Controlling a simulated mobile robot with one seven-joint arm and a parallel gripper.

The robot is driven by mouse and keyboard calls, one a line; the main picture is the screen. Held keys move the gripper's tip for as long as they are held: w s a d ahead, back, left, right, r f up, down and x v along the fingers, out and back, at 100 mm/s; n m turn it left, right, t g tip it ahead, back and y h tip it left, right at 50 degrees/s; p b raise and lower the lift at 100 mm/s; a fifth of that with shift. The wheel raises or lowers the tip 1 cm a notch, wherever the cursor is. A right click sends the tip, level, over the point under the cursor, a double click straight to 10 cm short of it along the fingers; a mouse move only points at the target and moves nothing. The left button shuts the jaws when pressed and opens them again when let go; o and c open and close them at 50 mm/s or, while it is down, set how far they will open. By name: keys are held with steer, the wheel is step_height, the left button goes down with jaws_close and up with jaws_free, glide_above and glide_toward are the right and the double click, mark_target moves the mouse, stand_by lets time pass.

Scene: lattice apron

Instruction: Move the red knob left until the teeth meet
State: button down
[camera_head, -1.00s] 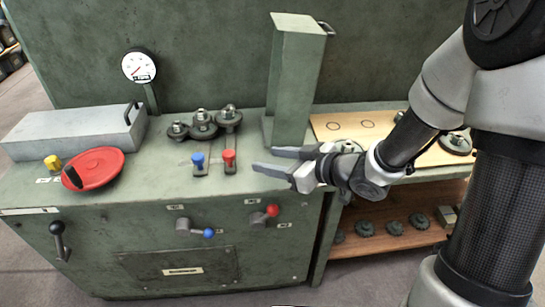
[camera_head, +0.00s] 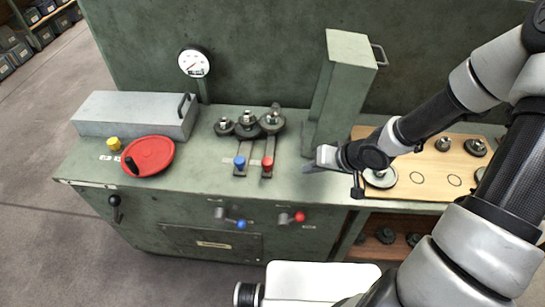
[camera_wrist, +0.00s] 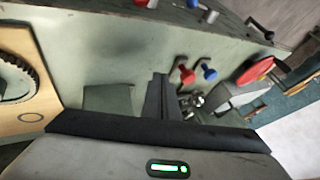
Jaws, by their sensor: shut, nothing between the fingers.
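The red knob (camera_head: 267,162) stands on a slotted slide on the green machine top, just right of the blue knob (camera_head: 239,162). Both also show in the wrist view, red (camera_wrist: 187,75) and blue (camera_wrist: 209,73). Behind them are dark gears (camera_head: 247,124) with bright hubs; whether their teeth touch is too small to tell. My gripper (camera_head: 308,168) is low over the machine top, to the right of the red knob and apart from it. Its fingers (camera_wrist: 160,95) are shut with nothing between them and hide part of the gear area in the wrist view.
A tall green column (camera_head: 341,90) stands behind my gripper. A red handwheel (camera_head: 149,156) and a grey box (camera_head: 133,114) are at left. A wooden board (camera_head: 425,180) with gears is at right. Red (camera_head: 299,216) and blue (camera_head: 241,224) lever knobs are on the front.

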mark_target(265, 174)
steer(key=b+x, duration=0.1)
steer(key=x, duration=0.2)
steer(key=b+x, duration=0.2)
steer(key=x, duration=0.1)
steer(key=b+x, duration=0.2)
steer(key=x, duration=0.1)
steer(key=shift+s+a+f, duration=0.1)
steer(key=shift+s+f, duration=0.05)
steer(key=shift+f, duration=0.3)
steer(key=a+b, duration=0.1)
steer(key=a, duration=0.2)
steer(key=shift+a, duration=0.15)
steer(key=shift+w+a, duration=0.25)
steer(key=shift+a, duration=0.2)
steer(key=shift+r, duration=0.1)
steer(key=shift+b, duration=0.3)
steer(key=a+b, duration=0.1)
steer(key=a, duration=0.2)
steer(key=shift+s+a, duration=0.1)
steer(key=shift+a, duration=0.2)
